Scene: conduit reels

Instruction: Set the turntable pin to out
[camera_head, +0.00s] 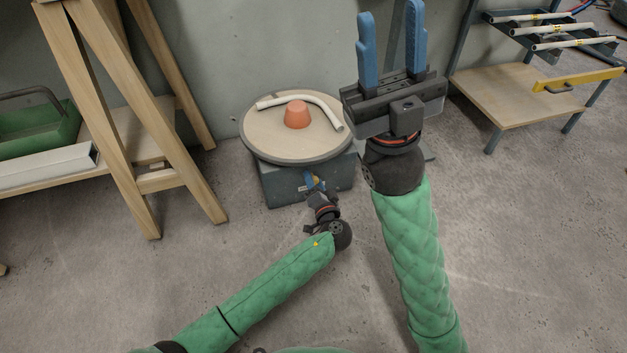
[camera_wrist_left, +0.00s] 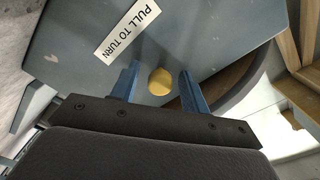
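The turntable (camera_head: 258,143) is a round tan disc with a dark rim on a grey box base (camera_head: 284,187). The turntable pin has a round yellow knob (camera_wrist_left: 161,81) on the base's face, beside a white "PULL TO TURN" label (camera_wrist_left: 127,30). My left gripper (camera_wrist_left: 159,88) is open, its blue fingers on either side of the knob with gaps visible. In the head view my left gripper (camera_head: 315,181) is small and low at the base front. My right gripper (camera_head: 390,42) is open and empty, raised with fingers upward, right of the turntable.
An orange cone-shaped block (camera_head: 297,115) and a bent white conduit (camera_head: 331,108) lie on the turntable. A wooden trestle (camera_head: 140,120) with a green box (camera_head: 38,130) stands left. The floor in front is clear.

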